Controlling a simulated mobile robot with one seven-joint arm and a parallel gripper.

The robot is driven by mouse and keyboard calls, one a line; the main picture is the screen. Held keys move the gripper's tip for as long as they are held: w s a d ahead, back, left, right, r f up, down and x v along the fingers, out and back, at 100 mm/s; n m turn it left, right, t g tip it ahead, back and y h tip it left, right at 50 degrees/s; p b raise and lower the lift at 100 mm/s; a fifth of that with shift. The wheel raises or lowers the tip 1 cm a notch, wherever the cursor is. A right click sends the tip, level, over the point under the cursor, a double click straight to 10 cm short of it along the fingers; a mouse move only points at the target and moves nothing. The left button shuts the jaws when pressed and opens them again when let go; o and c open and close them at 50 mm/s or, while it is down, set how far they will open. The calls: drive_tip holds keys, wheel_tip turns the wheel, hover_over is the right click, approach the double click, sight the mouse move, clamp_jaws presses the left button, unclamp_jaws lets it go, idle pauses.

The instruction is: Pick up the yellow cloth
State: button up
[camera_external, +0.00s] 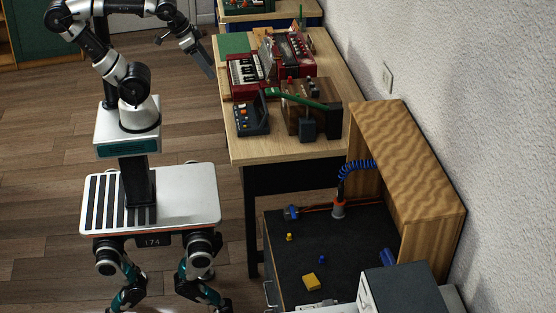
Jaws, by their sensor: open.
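A small yellow piece (311,282) lies on the dark worktop at the lower right; it looks like a folded pad, and I cannot tell for sure that it is the cloth. A smaller yellow item (289,237) lies farther back on the same worktop. My gripper (209,71) hangs in the air at the left edge of the wooden table, pointing down and right. It is open and holds nothing visible. It is far from both yellow items.
The wooden table (238,147) carries a red accordion (246,75), a dark control box (251,115) and a brown wooden box (300,112). A blue coiled hose (352,168) and wooden panel (409,165) flank the dark worktop (288,271). Open floor lies left.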

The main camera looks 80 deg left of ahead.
drive_tip(key=w+d+f+m+g+b, duration=0.1)
drive_tip(key=w+d+f+b, duration=0.15)
drive_tip(key=w, duration=0.25)
drive_tip(key=w+d+f+m+h+b, duration=0.1)
drive_tip(key=w+d+f+m+b, duration=0.1)
drive_tip(key=w+d, duration=0.15)
drive_tip(key=w+d+f+m+g+b, duration=0.1)
drive_tip(key=w+d+f+b, duration=0.1)
drive_tip(key=w, duration=0.4)
drive_tip(key=m+g+y+b, duration=0.1)
drive_tip(key=m+g+b, duration=0.3)
drive_tip(key=m+b, duration=1)
hover_over(310, 276)
drive_tip(key=b, duration=0.2)
drive_tip(key=f, duration=1.9)
drive_tip(key=f+n, duration=0.1)
drive_tip(key=f, duration=1.8)
drive_tip(key=f+n, duration=0.1)
drive_tip(key=f, duration=1.7)
drive_tip(key=shift+s+a+f, duration=0.25)
drive_tip(key=shift+a+f, duration=0.15)
drive_tip(key=shift+w+d+f+b, duration=0.1)
drive_tip(key=shift+d+f+b, duration=0.2)
drive_tip(key=shift+f, duration=1.35)
drive_tip(key=shift+w+d+f+b, duration=0.1)
drive_tip(key=shift+f+b, duration=0.25)
drive_tip(key=shift+f, duration=1.25)
drive_tip(key=c, duration=1.1)
